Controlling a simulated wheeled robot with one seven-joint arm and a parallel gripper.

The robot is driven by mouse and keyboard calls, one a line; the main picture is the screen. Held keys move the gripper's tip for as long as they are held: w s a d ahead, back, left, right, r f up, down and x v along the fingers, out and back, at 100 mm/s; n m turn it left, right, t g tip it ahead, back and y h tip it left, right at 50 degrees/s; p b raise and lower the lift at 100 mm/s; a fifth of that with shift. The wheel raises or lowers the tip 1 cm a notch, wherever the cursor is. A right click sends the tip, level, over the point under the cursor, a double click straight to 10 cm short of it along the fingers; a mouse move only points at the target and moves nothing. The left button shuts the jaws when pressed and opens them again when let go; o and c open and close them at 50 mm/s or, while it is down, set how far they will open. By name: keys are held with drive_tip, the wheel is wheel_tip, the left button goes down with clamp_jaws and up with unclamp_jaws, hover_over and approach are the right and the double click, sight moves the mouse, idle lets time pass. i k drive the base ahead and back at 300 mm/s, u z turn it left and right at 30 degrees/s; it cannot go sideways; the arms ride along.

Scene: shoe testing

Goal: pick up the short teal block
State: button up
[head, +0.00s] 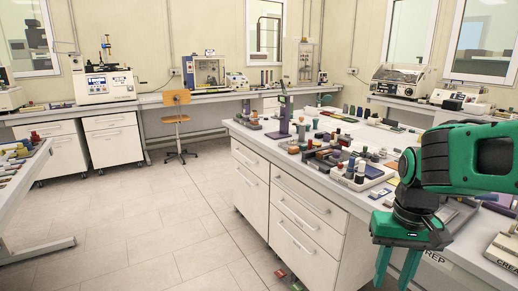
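My green gripper (397,268) hangs at the lower right, fingers pointing down, beside the front edge of the central bench (300,180). Its two fingers are apart with nothing visible between them, so it is open. I cannot pick out the short teal block with certainty. Many small coloured pieces stand on the central bench, too small to tell apart. A small teal-green item (326,99) shows near the back bench, its shape unclear. My arm hides part of the bench's right side.
A grey tray (362,183) of dark and pale pieces lies on the central bench. A side table (22,180) with coloured pieces is at the left. An orange chair (177,115) stands behind. Small red pieces (281,273) lie on the floor by the drawers. The left floor is clear.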

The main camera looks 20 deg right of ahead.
sight(303, 148)
drive_tip(key=u, duration=0.35)
drive_tip(key=i, duration=2.15)
drive_tip(key=z, duration=1.05)
drive_tip(key=i, duration=0.55)
drive_tip(key=z, duration=0.4)
